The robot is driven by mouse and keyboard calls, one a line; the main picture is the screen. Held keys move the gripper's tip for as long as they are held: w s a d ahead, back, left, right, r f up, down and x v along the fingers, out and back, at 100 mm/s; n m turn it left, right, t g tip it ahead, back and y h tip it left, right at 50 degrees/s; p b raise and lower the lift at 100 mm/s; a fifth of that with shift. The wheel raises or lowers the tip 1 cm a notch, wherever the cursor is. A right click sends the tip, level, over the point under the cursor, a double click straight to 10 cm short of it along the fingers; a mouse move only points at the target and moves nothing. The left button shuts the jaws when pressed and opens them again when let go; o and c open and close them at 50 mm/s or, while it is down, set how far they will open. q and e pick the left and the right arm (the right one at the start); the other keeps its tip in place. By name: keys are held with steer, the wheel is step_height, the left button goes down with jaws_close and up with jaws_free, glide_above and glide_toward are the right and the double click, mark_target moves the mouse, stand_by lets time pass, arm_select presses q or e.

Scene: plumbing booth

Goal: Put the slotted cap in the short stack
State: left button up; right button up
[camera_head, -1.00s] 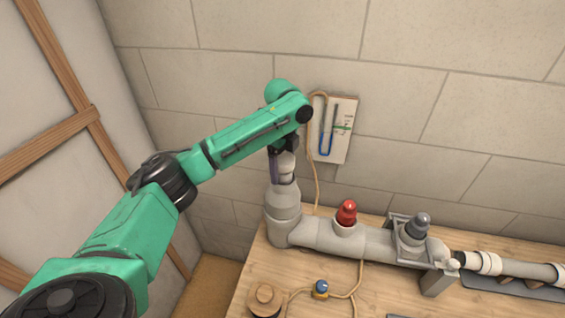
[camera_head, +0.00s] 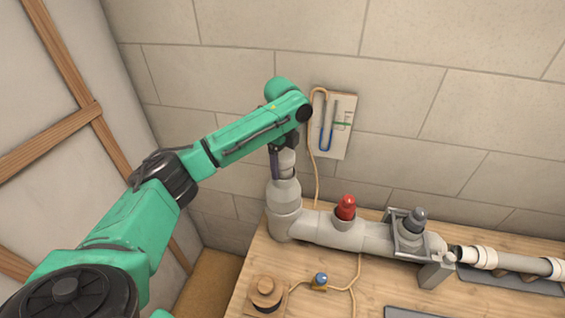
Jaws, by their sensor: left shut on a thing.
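My left gripper (camera_head: 281,162) points down over the leftmost upright grey pipe stack (camera_head: 284,203). It is shut on a pale grey cap-like piece (camera_head: 288,163), probably the slotted cap, partly hidden by the gripper. The piece is right at the stack's top opening; I cannot tell whether it is seated or just above. Slots on it are too small to make out. The middle, low stub (camera_head: 343,223) carries a red plug (camera_head: 346,206). A dark grey plug (camera_head: 416,219) stands in the right stub, inside a grey bracket. My right gripper is not in view.
The grey pipe run (camera_head: 368,239) lies along the wooden bench (camera_head: 340,290) and continues right as a thinner pipe. A wall panel with a blue U-tube gauge (camera_head: 333,124) hangs behind. A wooden spool (camera_head: 266,290) and a blue-topped valve (camera_head: 320,280) with yellow hose stand in front.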

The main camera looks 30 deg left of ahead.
arm_select(q)
steer(key=shift+s+d+f, duration=0.1)
steer(key=shift+s+f, duration=0.1)
steer(key=shift+f, duration=0.25)
steer(key=shift+s+d+f, duration=0.1)
steer(key=shift+s+f, duration=0.1)
steer(key=shift+f, duration=0.2)
steer(key=o, duration=1.3)
steer(key=shift+w+r, duration=0.1)
steer(key=shift+r, duration=0.1)
steer(key=r, duration=0.1)
steer(key=r+b, duration=0.2)
steer(key=r, duration=0.1)
steer(key=shift+w+a+r, duration=0.1)
steer(key=shift+w+a, duration=0.05)
steer(key=shift+w, duration=0.2)
steer(key=r, duration=0.4)
steer(key=r+p, duration=0.1)
steer(key=r, duration=0.6)
steer(key=shift+s+r+p, duration=0.35)
steer(key=shift+p, duration=0.05)
steer(key=shift+f, duration=0.1)
